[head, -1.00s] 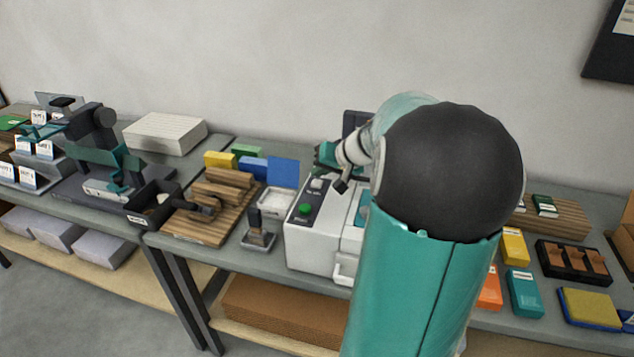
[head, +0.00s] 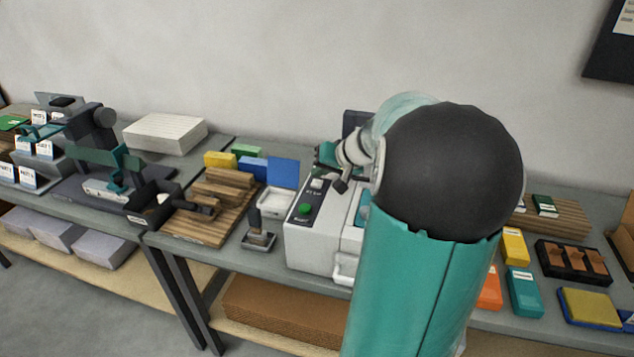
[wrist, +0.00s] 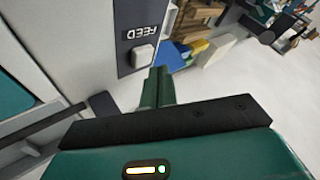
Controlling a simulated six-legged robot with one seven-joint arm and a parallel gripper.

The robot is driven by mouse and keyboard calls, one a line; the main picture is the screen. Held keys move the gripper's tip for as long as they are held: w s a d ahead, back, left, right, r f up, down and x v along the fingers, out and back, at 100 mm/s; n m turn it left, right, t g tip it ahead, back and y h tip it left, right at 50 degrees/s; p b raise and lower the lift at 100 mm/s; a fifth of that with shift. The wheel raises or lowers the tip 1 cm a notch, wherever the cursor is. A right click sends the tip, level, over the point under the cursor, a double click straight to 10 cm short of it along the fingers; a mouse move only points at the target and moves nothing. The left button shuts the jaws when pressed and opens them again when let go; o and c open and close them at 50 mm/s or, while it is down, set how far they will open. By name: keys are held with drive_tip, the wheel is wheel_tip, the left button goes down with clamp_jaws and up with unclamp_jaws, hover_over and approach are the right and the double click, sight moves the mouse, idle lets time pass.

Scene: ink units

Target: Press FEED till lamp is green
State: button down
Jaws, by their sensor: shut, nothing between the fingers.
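The white machine (head: 318,243) stands on the bench in the head view, left of my arm. Its dark panel (head: 311,202) carries a pale FEED button (head: 316,184) and a round green button or lamp (head: 305,209); I cannot tell which. In the wrist view the FEED button (wrist: 143,55) is a pale raised block beside its label (wrist: 140,33). My gripper (wrist: 160,73) is shut and empty, its fingertips close to the button but apparently apart from it. In the head view my gripper (head: 326,154) is above the panel's far end. My arm hides the machine's right part.
Left of the machine are a small stand (head: 258,238), a white tray (head: 276,201) and a wooden board (head: 200,233). Yellow and blue blocks (head: 220,160) lie behind. Right of my arm are a black tray (head: 573,262) and coloured boxes (head: 524,291).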

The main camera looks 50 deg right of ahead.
sight(320, 184)
drive_tip(key=shift+f, duration=0.45)
drive_tip(key=shift+f, duration=0.5)
idle(1.0)
drive_tip(key=shift+r, duration=0.95)
drive_tip(key=shift+r, duration=2.5)
